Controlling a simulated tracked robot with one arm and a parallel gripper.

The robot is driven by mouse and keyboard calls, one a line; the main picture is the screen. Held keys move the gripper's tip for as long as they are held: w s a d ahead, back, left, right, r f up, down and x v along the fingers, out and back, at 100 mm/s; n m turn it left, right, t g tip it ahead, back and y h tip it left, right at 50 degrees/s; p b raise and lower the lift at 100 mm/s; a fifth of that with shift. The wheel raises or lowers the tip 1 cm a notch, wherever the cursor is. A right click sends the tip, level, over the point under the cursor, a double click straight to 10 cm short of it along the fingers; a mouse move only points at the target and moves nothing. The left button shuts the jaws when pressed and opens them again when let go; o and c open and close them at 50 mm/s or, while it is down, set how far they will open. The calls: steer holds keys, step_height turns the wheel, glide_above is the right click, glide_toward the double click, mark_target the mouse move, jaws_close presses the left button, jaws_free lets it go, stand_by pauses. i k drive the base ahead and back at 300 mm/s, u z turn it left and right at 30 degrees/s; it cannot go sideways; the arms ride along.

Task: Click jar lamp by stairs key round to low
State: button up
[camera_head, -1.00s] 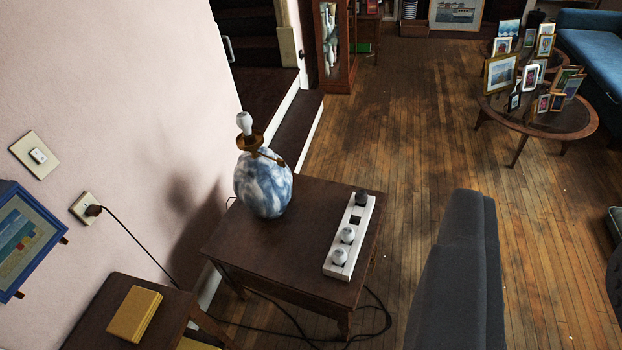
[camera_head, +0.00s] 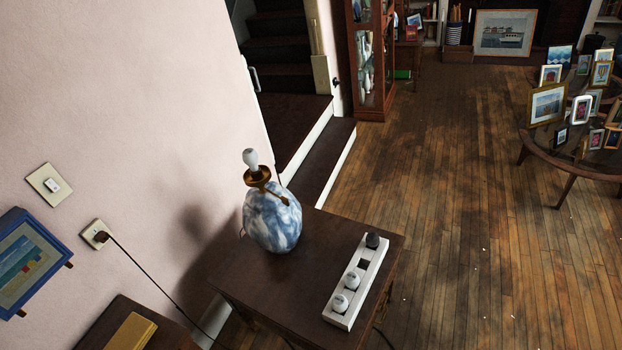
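The jar lamp (camera_head: 272,219) has a blue-and-white mottled round body and stands upright on a dark wooden side table (camera_head: 238,277) by the wall. A brass collar (camera_head: 257,176) sits on its neck with a bare white bulb (camera_head: 251,160) above it. A small brass key (camera_head: 279,194) sticks out from the collar toward the lower right. Its exact setting cannot be told, and the bulb does not look lit. My gripper is not in view.
A white strip (camera_head: 361,276) with white knobs and a dark one lies right of the lamp. The stairs (camera_head: 280,50) rise behind it. A wall outlet with a plug (camera_head: 98,235) and a switch (camera_head: 49,184) are at left. Open wooden floor (camera_head: 450,200) lies at right.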

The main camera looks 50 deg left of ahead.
mark_target(285, 201)
steer(key=u, duration=0.2)
steer(key=i, duration=1.15)
steer(key=u, duration=0.9)
steer(key=i, duration=0.3)
steer(key=u, duration=0.3)
